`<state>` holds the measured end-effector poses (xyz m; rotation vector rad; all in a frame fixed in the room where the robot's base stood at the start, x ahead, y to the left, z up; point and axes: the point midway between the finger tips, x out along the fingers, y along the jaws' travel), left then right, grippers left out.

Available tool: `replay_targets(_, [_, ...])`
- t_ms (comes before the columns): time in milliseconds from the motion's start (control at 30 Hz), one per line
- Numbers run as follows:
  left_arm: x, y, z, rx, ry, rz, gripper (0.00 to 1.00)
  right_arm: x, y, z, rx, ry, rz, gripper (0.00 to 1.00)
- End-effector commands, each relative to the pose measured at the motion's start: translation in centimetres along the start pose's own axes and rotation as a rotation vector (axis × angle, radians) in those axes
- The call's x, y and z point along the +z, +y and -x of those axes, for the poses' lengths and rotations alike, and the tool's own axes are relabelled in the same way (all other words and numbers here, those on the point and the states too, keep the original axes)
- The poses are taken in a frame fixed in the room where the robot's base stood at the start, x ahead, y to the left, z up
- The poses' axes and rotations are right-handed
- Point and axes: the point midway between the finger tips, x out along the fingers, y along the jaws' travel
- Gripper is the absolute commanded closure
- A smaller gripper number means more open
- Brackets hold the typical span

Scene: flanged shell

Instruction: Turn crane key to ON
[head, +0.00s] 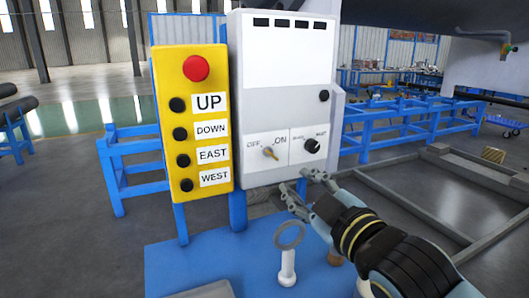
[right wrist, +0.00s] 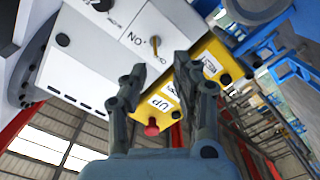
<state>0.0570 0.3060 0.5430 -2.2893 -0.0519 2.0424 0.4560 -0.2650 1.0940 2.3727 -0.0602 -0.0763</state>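The crane key (head: 269,152) is a small brass-coloured key on the grey control box (head: 286,100), under the OFF and ON labels. I cannot tell which label it points to. It also shows in the right wrist view (right wrist: 155,44), just beyond the gap between my fingertips. My right gripper (head: 295,180) is in front of the lower edge of the grey box, below and right of the key. In the right wrist view its fingers (right wrist: 160,66) are apart with nothing between them, not touching the key. My left gripper is not in view.
A black knob (head: 312,146) sits right of the key. A yellow button box (head: 190,130) with a red button (head: 196,68) adjoins on the left. A grey ring (head: 290,235) and a white post (head: 287,268) stand by the blue surface (head: 190,268) below.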

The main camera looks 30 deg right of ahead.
Motion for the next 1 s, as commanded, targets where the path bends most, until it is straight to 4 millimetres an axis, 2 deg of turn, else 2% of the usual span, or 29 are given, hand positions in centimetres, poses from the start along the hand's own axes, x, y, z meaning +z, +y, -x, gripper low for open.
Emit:
replay_targets(167, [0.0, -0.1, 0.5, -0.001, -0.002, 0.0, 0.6, -1.0, 0.6, -1.8, 0.019, 0.033, 0.021, 0.71])
replay_targets(333, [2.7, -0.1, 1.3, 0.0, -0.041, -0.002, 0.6, -1.1, 0.7, -5.2, 0.019, 0.032, 0.019, 0.71])
replay_targets(433, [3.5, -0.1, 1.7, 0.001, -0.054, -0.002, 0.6, -1.1, 0.7, -7.2, 0.018, 0.031, 0.018, 0.71])
replay_targets(567, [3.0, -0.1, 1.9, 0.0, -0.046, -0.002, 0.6, -1.1, 0.6, -9.2, 0.017, 0.03, 0.018, 0.71])
replay_targets(700, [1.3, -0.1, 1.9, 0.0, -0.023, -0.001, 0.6, -1.1, 0.6, -10.5, 0.017, 0.03, 0.018, 0.71])
replay_targets(833, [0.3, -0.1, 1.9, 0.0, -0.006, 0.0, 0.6, -1.1, 0.6, -10.8, 0.016, 0.03, 0.018, 0.71])
replay_targets(1000, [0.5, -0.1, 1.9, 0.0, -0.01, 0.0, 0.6, -1.0, 0.6, -10.8, 0.016, 0.029, 0.018, 0.71])
